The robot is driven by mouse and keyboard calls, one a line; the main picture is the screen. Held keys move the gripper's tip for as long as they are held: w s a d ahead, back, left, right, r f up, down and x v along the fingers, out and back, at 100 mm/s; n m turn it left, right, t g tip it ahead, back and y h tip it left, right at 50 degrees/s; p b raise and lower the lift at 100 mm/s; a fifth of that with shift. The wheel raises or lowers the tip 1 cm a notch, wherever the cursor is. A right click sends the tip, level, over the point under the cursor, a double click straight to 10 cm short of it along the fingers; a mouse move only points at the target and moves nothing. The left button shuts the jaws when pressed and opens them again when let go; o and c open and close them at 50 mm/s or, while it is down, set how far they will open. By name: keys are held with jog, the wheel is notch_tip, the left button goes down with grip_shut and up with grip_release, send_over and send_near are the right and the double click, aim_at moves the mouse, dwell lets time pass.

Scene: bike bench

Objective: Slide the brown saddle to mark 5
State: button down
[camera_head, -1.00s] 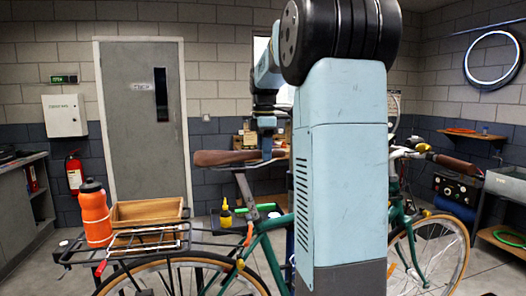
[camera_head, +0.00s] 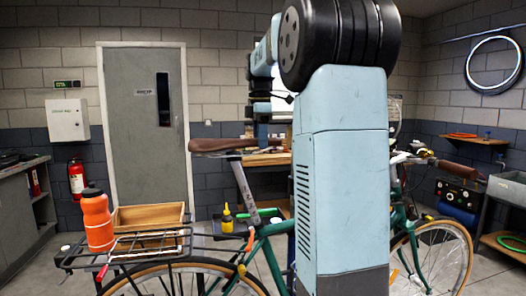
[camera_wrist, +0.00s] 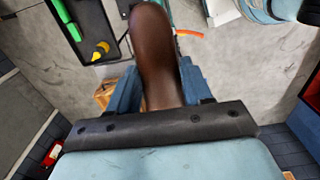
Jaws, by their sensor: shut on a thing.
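The brown saddle (camera_head: 222,145) sits on top of the grey seatpost (camera_head: 246,190) of the green bike. The post slants up out of the frame (camera_head: 268,231), with a long stretch of it showing. Dark markings on the post are too small to read. In the wrist view the saddle (camera_wrist: 152,45) lies lengthwise between the blue fingers of my gripper (camera_wrist: 156,88), which is shut on it from both sides.
A rear rack (camera_head: 135,243) carries an orange bottle (camera_head: 97,219) and a wooden box (camera_head: 148,217). A yellow bottle (camera_head: 227,218) stands on a dark tray behind the post. A workbench (camera_head: 272,158) is behind the saddle.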

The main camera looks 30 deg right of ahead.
jog(key=shift+w+r, duration=0.1)
jog(key=shift+r, duration=0.15)
jog(key=c, duration=0.6)
grip_release()
jog(key=shift+f, duration=0.1)
jog(key=shift+o, duration=0.2)
notch_tip(320, 180, up, 14)
jog(key=shift+f, duration=0.15)
jog(key=shift+a, duration=0.1)
